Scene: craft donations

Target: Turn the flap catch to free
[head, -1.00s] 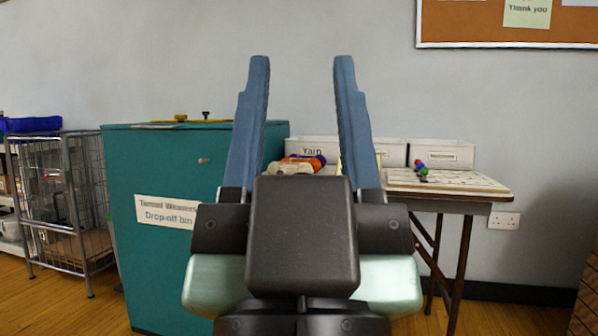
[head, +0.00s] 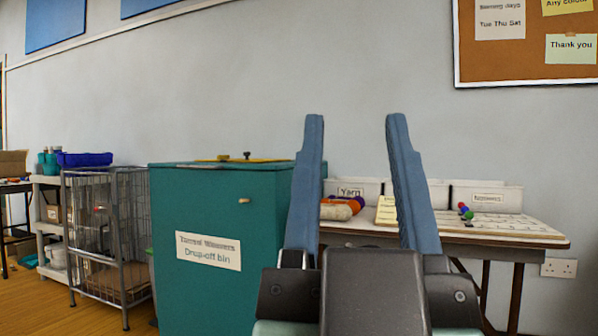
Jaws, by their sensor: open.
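The teal drop-off bin (head: 195,290) stands left of centre, with a white label on its front. A yellow flap (head: 212,160) lies on its top and looks closed. A small dark knob (head: 246,155) and a yellowish one (head: 223,157) stand up on the flap. A small pale peg (head: 245,200) sticks out of the bin's front. I cannot tell for certain which piece is the catch, or how it is turned. My gripper (head: 355,120) is open and empty, fingers up, in front of the bin's right edge and the table, touching nothing that I can see.
A folding table (head: 530,228) with white yarn boxes (head: 487,197) and yarn balls stands right of the bin. A wire cage trolley (head: 120,250) stands left of it. A shelf (head: 50,225) is farther left. Some wooden floor is clear at lower left.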

